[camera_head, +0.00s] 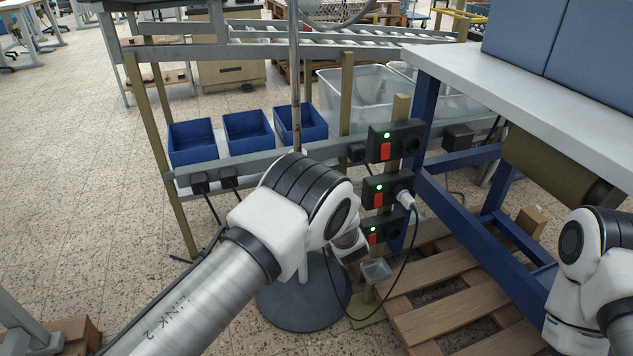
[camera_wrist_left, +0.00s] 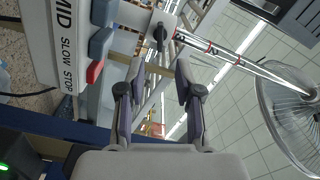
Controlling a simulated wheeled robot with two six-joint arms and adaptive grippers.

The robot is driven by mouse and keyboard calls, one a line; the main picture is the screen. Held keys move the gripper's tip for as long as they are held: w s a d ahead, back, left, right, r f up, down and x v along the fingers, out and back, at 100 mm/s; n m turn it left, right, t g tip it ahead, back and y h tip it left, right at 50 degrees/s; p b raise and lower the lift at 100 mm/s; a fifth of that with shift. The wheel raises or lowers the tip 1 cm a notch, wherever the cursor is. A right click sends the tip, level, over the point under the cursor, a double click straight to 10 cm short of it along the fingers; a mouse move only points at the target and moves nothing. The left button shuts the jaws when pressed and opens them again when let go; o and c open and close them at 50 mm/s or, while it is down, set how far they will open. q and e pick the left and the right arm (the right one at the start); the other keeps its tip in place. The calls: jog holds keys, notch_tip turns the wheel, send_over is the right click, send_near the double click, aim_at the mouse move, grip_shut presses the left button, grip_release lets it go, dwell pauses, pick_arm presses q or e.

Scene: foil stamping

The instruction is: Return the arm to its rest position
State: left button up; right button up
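My left arm (camera_head: 215,290) comes in from the lower left of the head view and reaches to the middle, in front of the fan's pole. Its gripper is hidden or unclear there. In the left wrist view my left gripper (camera_wrist_left: 160,72) shows two dark fingers standing apart with nothing between them. A white fan control panel (camera_wrist_left: 65,45) marked MID, SLOW and STOP, with blue and red keys, is close by on the left of that view. My right arm (camera_head: 590,270) is at the right edge of the head view; its gripper is out of frame.
The fan's pole (camera_head: 295,70) rises from a round dark base (camera_head: 305,300); its wire cage (camera_wrist_left: 295,115) is at the wrist view's right. Black power boxes (camera_head: 395,140), blue bins (camera_head: 193,143), a white-topped table (camera_head: 500,85) and a wooden pallet (camera_head: 440,315) surround the arm. Open floor lies left.

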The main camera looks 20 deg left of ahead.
pick_arm(q)
jog(key=s+a+f+n+g+h, duration=0.1)
jog(key=s+a+f+g+h, duration=0.25)
jog(key=s+f, duration=0.6)
jog(key=s+a+f+n+g+h, duration=0.1)
jog(key=s+a+f+g+h, duration=0.1)
jog(key=s+a+f, duration=0.5)
jog(key=s+d+f+n+g+h, duration=0.1)
jog(key=s+f+g, duration=0.1)
jog(key=s+f, duration=0.35)
jog(key=s+d+f+n+g+h, duration=0.1)
jog(key=s+f+g, duration=0.1)
jog(key=s, duration=0.6)
jog(key=s+d+n+g+h, duration=0.25)
jog(key=s+n+g, duration=0.2)
jog(key=s, duration=1.35)
notch_tip(320, 180, up, 25)
jog(key=s+g+p, duration=0.1)
jog(key=p, duration=2.3)
jog(key=shift+a+m, duration=0.35)
